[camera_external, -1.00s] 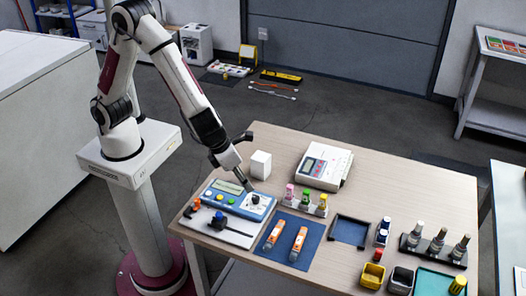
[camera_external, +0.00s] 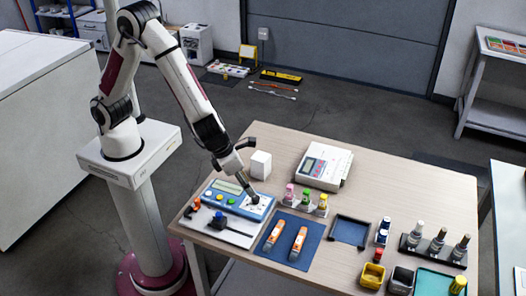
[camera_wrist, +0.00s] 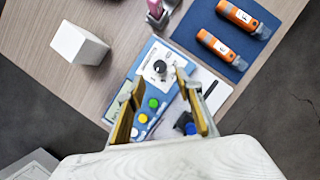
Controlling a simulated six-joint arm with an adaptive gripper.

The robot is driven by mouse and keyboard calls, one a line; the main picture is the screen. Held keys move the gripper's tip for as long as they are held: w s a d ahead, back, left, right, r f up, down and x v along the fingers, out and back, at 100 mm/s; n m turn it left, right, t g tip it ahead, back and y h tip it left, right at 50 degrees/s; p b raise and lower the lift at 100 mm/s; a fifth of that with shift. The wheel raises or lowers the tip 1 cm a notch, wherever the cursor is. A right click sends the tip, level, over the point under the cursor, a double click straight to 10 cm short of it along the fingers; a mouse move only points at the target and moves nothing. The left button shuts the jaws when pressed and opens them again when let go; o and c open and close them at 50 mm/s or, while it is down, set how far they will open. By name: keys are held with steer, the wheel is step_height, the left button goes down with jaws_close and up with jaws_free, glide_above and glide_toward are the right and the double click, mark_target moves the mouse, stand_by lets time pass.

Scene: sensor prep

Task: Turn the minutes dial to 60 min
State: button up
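The minutes dial (camera_wrist: 160,67) is a dark round knob on a white marked plate at one end of the blue control panel (camera_wrist: 143,78). In the wrist view my gripper (camera_wrist: 156,80) is open, with its two fingers apart and the knob just beyond and between the tips. Contact with the knob cannot be told. The scale marks are too small to read. The panel also has a display (camera_external: 227,187) and coloured buttons.
A white block (camera_external: 260,164) stands behind the panel. A rack of coloured bottles (camera_external: 305,201) and a blue mat (camera_external: 290,238) with two orange devices lie to the right. A white plate (camera_external: 222,228) with a blue-knobbed part lies in front.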

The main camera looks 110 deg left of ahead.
mark_target(255, 197)
steer(key=shift+x, duration=2.9)
jaws_close()
